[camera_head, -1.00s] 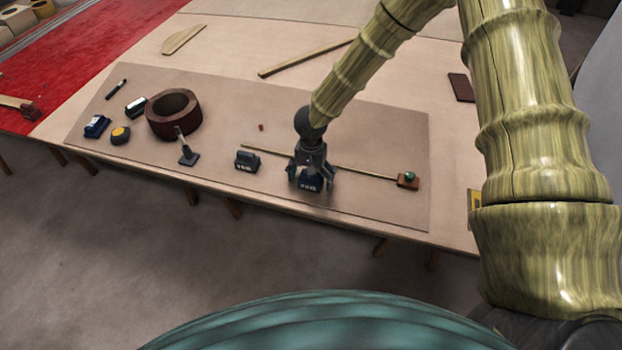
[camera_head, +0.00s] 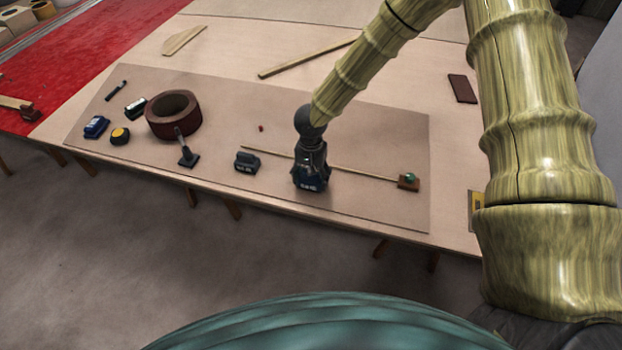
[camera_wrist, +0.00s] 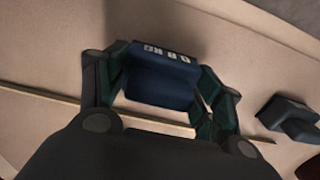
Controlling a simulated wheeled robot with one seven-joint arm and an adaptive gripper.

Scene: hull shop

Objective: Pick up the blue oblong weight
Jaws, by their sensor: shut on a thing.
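The blue oblong weight (camera_head: 311,183) is at the front of the brown mat, with white lettering on its near side. My gripper (camera_head: 311,170) comes down over it from above and is shut on it. In the wrist view the weight (camera_wrist: 162,78) sits between the two green-black fingers of my gripper (camera_wrist: 165,88), one on each side. Whether its underside touches the mat cannot be told. Another blue block (camera_head: 96,126) with a pale label lies at the far left of the mat.
A dark grey weight (camera_head: 247,161) stands just left of my gripper and shows in the wrist view (camera_wrist: 290,118). A thin rod (camera_head: 362,172) runs behind my gripper to a brown block (camera_head: 408,183). A dark red ring (camera_head: 160,127) stands left. The mat (camera_head: 385,208) is clear at front right.

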